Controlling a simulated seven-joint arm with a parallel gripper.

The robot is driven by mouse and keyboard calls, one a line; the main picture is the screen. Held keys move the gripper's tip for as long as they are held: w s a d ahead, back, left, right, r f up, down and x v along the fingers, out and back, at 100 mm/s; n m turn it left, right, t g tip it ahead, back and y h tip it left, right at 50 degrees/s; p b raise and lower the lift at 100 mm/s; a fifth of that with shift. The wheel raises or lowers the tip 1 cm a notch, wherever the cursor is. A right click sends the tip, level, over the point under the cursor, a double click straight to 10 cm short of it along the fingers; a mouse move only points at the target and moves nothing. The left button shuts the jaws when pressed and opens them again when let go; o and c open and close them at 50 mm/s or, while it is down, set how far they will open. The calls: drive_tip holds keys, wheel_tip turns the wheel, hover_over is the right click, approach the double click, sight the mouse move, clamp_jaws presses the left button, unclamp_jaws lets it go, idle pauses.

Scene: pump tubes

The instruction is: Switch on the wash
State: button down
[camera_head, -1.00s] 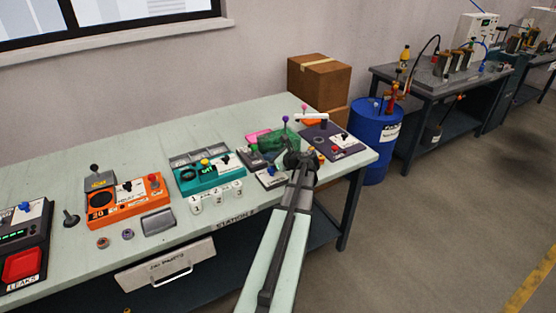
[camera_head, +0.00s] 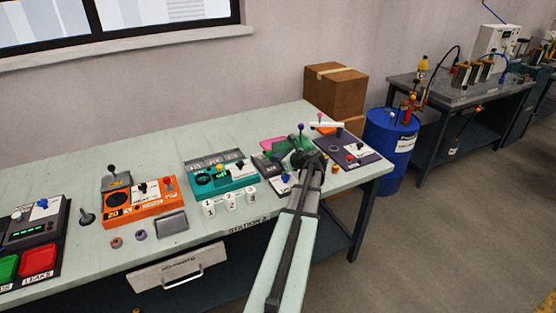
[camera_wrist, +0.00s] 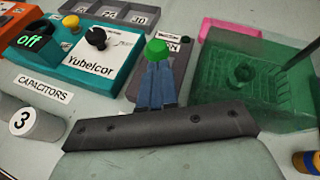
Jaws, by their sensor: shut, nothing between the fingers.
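My gripper (camera_wrist: 156,82) is shut and empty, its blue fingers together in the wrist view. Just beyond the fingertips is a green knob (camera_wrist: 157,49) on a dark grey unit (camera_wrist: 131,84) with a white label; I cannot tell whether they touch. Right of it stands a see-through green tub (camera_wrist: 250,90) with a round fitting inside. In the head view my gripper's dark wrist (camera_head: 308,160) is over the table's right part and hides the fingertips and the knob. No label that I can read says wash.
Left of the grey unit is a teal unit (camera_wrist: 75,55) showing "off", with a black knob (camera_wrist: 96,38). White numbered cylinders (camera_head: 230,201) stand in front of it. A purple panel (camera_head: 362,157) lies right of my wrist. An orange unit (camera_head: 138,202) stands farther left.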

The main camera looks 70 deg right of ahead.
drive_tip(key=shift+w+d+r+g+y, duration=0.25)
drive_tip(key=shift+d+r+g+y, duration=0.1)
drive_tip(key=shift+g, duration=0.15)
drive_tip(key=shift+w+d+r+g+y, duration=0.35)
drive_tip(key=shift+r+g, duration=0.05)
drive_tip(key=shift+g, duration=0.1)
drive_tip(key=shift+w+d+r+m+g+y, duration=0.4)
drive_tip(key=shift+w+d+r+g+y, duration=0.25)
drive_tip(key=shift+g, duration=0.25)
drive_tip(key=w+d+g+y, duration=0.2)
drive_tip(key=shift+r+m+g+y, duration=0.15)
drive_tip(key=shift+m+g+y, duration=0.1)
drive_tip(key=shift+m+g, duration=0.05)
drive_tip(key=shift+w, duration=0.1)
drive_tip(key=shift+w+d, duration=0.2)
drive_tip(key=shift+d, duration=0.05)
